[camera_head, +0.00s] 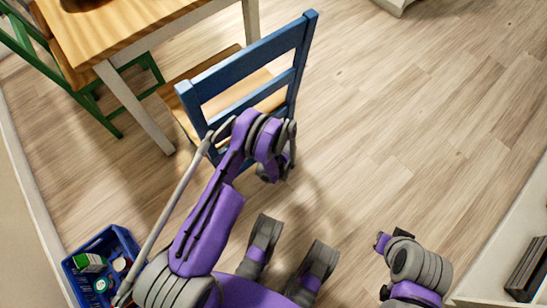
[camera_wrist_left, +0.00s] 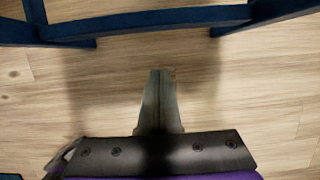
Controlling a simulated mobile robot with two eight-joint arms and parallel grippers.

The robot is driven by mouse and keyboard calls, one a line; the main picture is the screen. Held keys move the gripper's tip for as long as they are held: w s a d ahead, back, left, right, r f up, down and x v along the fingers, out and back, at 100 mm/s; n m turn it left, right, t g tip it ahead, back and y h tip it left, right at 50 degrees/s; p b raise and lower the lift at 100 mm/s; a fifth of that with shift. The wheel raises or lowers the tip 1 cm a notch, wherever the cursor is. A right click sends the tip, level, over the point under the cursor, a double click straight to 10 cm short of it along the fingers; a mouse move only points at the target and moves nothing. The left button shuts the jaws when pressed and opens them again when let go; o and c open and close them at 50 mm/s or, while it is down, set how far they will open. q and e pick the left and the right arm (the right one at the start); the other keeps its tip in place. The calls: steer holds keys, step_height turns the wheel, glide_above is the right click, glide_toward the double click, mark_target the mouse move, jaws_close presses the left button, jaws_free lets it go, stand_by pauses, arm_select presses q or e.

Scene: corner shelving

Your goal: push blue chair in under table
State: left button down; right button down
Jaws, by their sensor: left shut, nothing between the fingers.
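The blue chair (camera_head: 296,50) stands upright beside the wooden table (camera_head: 145,22), its slatted back towards me and its wooden seat (camera_head: 243,88) towards the table. Most of the seat shows outside the table edge, between two pale table legs. My left arm reaches to the near side of the chair back and hides part of its lower frame. In the left wrist view my left gripper (camera_wrist_left: 161,75) is shut and empty, over bare floor. Blue chair bars (camera_wrist_left: 150,22) cross the top of that view, apart from the fingertips in the picture. Of my right arm only links show, at lower right.
A green chair (camera_head: 95,105) stands at the table's left side. A blue crate (camera_head: 72,270) with several items is at lower left, near the wall. White shelving (camera_head: 500,265) is at the right edge. The wooden floor right of the blue chair is clear.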

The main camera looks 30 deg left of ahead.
arm_select(q)
steer(key=w+a+f+b, duration=0.2)
steer(key=a+f, duration=0.2)
steer(key=a, duration=0.1)
steer(key=shift+f, duration=0.35)
steer(key=shift+w, duration=0.1)
